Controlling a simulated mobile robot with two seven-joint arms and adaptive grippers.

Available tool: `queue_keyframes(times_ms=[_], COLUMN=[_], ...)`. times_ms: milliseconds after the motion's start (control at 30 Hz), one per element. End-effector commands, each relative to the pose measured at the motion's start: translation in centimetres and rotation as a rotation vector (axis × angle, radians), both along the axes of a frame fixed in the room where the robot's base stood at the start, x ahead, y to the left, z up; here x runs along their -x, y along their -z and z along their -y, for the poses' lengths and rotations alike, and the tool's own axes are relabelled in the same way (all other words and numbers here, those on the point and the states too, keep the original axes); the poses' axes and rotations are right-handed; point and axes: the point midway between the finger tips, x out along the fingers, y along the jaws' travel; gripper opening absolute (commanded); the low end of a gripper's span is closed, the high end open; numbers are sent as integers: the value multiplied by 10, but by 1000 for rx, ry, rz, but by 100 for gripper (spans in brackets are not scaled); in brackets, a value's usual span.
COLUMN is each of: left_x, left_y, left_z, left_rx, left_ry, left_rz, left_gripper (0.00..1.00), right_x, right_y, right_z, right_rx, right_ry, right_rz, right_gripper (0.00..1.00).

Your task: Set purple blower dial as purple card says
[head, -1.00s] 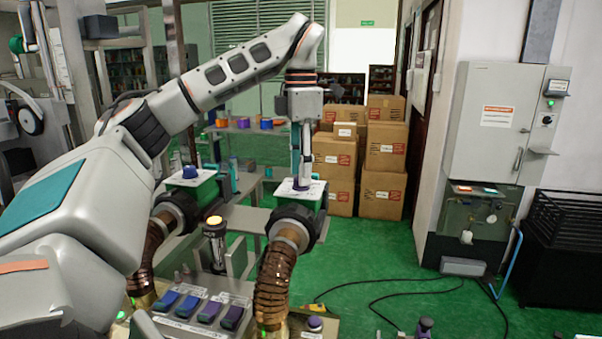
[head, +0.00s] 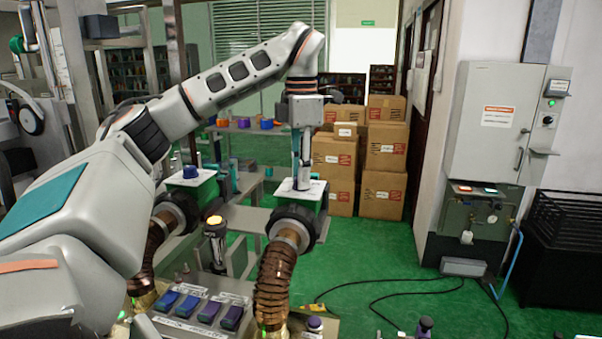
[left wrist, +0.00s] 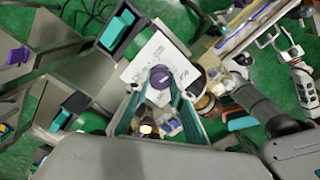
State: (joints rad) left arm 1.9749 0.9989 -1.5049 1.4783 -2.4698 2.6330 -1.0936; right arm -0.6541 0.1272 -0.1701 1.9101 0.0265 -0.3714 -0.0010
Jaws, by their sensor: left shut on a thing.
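The purple dial (left wrist: 161,76) shows in the left wrist view as a round knob on a white printed plate (left wrist: 139,70). In the head view that plate (head: 284,187) tops the right green blower box (head: 286,202), and my gripper covers the dial. My left gripper (head: 302,184) points straight down onto it. In the left wrist view its teal fingers (left wrist: 161,88) are shut on the dial from both sides. The print around the dial is too small to read. I cannot make out a purple card. My right gripper does not show.
A second blower box with a blue dial (head: 189,172) stands to the left. Blue and purple blocks (head: 209,312) sit on the front console.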

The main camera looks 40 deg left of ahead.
Motion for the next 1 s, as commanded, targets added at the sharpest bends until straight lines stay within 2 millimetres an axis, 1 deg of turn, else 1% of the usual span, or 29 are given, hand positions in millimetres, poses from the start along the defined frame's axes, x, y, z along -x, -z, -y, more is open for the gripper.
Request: queue_keyframes(times_ms=[267,700,1000], left_x=[0,0,0], left_y=[0,0,0], left_z=[0,0,0], left_rx=[0,0,0], left_ry=[-132,-534,-819], left_rz=[-1,-2,-3], left_gripper=[1,1,1], right_x=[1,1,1], right_y=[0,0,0], right_z=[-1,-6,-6], right_rx=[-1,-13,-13], right_ry=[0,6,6], right_rz=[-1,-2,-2], right_gripper=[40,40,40])
